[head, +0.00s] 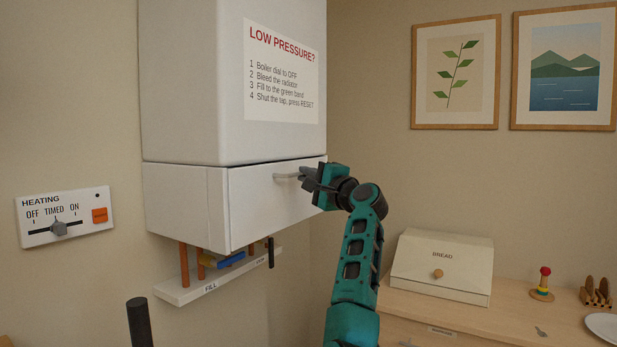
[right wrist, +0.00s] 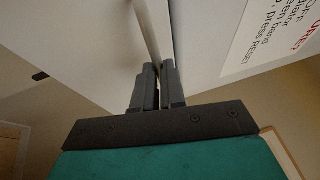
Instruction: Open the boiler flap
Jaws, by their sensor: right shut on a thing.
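The white boiler (head: 190,80) hangs on the wall in the head view. Its flap (head: 265,205) is the lower front panel, with a thin dark seam along its top edge; it looks closed or nearly so. A grey bar handle (head: 287,176) sits near the flap's top. My right gripper (head: 306,178) is shut on the handle's right part, coming from the right. In the right wrist view the gripper's fingers (right wrist: 158,90) are close together around the handle bar (right wrist: 148,35). The fingers hide part of the handle. My left gripper is not in view.
Copper pipes (head: 184,265) and a blue lever (head: 231,260) are under the boiler, above a white FILL strip (head: 185,293). A heating control panel (head: 64,216) is on the left wall. A bread box (head: 440,262) stands on the wooden counter (head: 400,308) at right.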

